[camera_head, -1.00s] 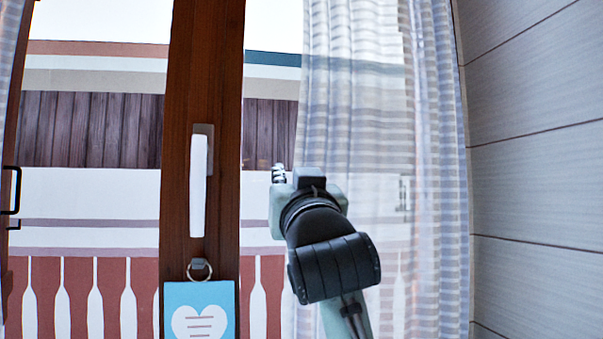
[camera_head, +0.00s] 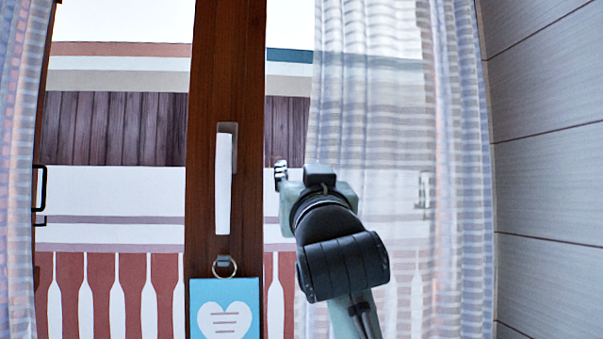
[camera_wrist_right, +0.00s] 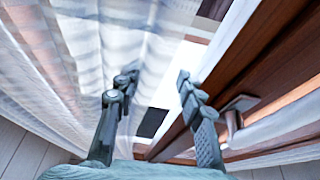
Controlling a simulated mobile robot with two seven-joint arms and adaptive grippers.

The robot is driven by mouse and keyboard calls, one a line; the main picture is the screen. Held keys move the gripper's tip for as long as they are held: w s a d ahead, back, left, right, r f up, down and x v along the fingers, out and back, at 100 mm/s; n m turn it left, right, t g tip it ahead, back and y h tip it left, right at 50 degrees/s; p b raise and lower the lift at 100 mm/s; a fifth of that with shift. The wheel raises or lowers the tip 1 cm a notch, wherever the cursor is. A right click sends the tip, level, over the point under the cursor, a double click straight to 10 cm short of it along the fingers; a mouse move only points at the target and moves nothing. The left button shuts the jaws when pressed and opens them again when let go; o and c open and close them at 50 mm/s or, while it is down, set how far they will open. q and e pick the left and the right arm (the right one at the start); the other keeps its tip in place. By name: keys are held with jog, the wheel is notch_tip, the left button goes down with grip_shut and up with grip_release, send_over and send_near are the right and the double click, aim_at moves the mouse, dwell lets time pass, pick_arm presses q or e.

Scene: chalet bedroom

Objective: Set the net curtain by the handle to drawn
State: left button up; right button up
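The sheer striped net curtain (camera_head: 370,110) hangs over the right part of the window, with its inner edge just right of the wooden post. Another striped curtain (camera_head: 15,150) hangs at the far left, with a black handle (camera_head: 40,195) by its edge. My right gripper (camera_head: 281,176) is at the right curtain's inner edge, right of the post. In the right wrist view my right gripper (camera_wrist_right: 157,80) has its fingers wide apart, with the curtain (camera_wrist_right: 100,45) behind and beside the left finger. I see no handle clearly between them. My left gripper is not in view.
The wooden post (camera_head: 226,70) carries a white window handle (camera_head: 224,185) close left of my right gripper. A blue heart tag (camera_head: 224,310) hangs below it. A panelled wall (camera_head: 545,170) bounds the right side.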

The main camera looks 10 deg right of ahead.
jog(key=v, duration=1.2)
jog(key=shift+c, duration=0.5)
